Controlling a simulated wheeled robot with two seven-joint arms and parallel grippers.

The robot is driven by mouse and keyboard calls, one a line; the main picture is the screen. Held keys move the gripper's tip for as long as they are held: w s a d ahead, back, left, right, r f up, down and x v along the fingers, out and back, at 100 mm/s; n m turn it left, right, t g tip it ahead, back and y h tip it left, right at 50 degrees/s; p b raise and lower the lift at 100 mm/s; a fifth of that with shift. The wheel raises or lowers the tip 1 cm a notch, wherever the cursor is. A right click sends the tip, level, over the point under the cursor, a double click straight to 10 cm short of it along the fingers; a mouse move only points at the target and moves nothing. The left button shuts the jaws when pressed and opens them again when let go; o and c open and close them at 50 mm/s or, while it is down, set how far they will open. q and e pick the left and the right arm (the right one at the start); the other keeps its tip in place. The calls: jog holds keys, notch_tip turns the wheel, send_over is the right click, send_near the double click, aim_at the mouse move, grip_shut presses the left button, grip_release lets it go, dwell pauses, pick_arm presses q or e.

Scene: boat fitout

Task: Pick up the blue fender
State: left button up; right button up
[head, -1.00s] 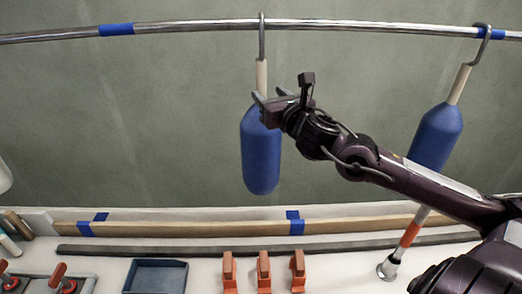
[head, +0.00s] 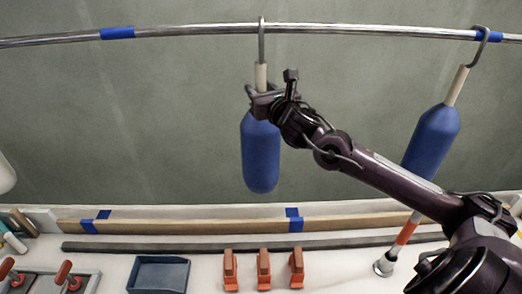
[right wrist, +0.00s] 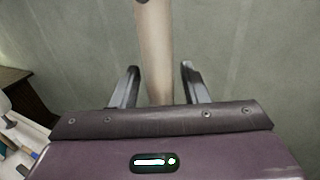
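A blue fender (head: 261,158) hangs upright by a pale stem (head: 261,76) and a metal hook (head: 261,42) from the rail, near the middle of the head view. A second blue fender (head: 431,140) hangs tilted from a hook at the right. My right gripper (head: 256,93) is at the top of the middle fender, at its stem. In the right wrist view the pale stem (right wrist: 154,50) stands between the two open fingers of that gripper (right wrist: 158,80), with gaps on both sides. The blue body is out of that view. My left gripper is not seen.
A metal rail (head: 200,30) with blue tape crosses the top. Below are a wooden strip (head: 200,225), a dark bar (head: 180,246), a blue tray (head: 158,275), several orange clamps (head: 264,270) and an orange-and-white pole (head: 405,235). The wall around the middle fender is clear.

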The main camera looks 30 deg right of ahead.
grip_shut()
dwell(1.1)
jog(key=shift+r, duration=0.1)
